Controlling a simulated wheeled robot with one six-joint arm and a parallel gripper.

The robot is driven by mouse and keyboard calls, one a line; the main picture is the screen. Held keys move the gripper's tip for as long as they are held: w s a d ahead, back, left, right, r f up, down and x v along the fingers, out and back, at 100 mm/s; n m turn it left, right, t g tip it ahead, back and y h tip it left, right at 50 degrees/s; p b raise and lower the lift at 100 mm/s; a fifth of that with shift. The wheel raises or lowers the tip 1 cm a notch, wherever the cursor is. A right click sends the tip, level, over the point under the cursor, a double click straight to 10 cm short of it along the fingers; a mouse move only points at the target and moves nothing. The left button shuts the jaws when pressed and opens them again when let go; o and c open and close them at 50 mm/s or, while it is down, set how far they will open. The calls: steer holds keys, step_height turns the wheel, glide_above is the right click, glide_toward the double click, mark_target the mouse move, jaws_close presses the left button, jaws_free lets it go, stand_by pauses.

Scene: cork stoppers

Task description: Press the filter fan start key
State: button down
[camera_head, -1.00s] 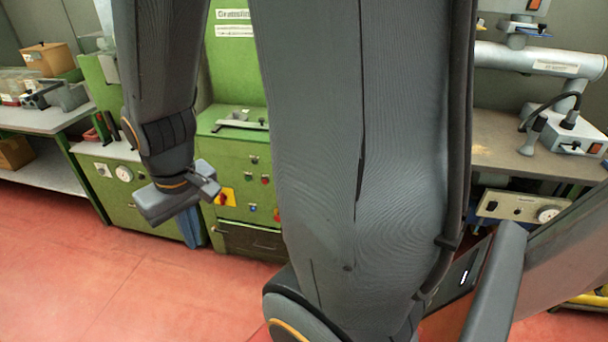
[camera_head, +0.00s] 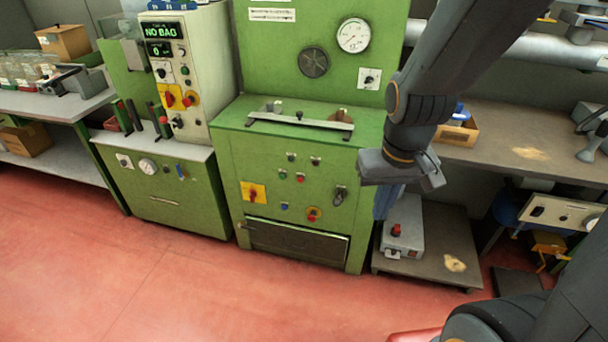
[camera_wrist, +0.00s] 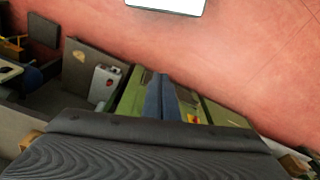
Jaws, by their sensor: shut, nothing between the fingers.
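My gripper (camera_head: 383,208) hangs in front of the right edge of the green machine, beside its front panel. Its two blue-grey fingers are together and empty; they also show in the wrist view (camera_wrist: 160,95). The green machine's panel (camera_head: 265,165) carries small green, red and blue buttons, a black selector and red knobs on yellow plates. Labels on these keys are too small to read, so I cannot tell which one is the filter fan start key. A cream control panel with a dial (camera_head: 560,212) is at the right under the bench.
A cream cabinet with a "NO BAG" display (camera_head: 190,75) stands left of the green machine. A grey box with a red button (camera_head: 402,228) sits on a low platform (camera_head: 440,262) at the right. The bench (camera_head: 515,160) is behind. The red floor in front is clear.

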mark_target(282, 177)
steer(key=w+a+f+n+t+b, duration=0.3)
steer(key=w+f+t+b, duration=0.1)
steer(key=w+f+b, duration=0.9)
steer(key=w+a+f+n+t+y+b, duration=0.3)
steer(key=w+a+f+n+t+b, duration=0.2)
steer(key=w+a+f+b, duration=0.5)
steer(key=w+a+f+n+t+y+b, duration=0.4)
steer(key=w+a+f+n+b, duration=0.3)
steer(key=w+a+f+b, duration=0.4)
steer(key=w+f+t+b, duration=0.1)
steer(key=w+b, duration=0.4)
steer(key=b, duration=0.2)
steer(key=shift+f+y, duration=0.2)
steer(key=shift+y, duration=0.1)
steer(key=shift+w, duration=0.15)
steer(key=w+d+b, duration=0.2)
steer(key=w+d, duration=0.1)
steer(key=w, duration=0.5)
steer(key=shift+w, duration=0.15)
steer(key=shift+w+d, duration=0.2)
steer(key=shift+w, duration=0.1)
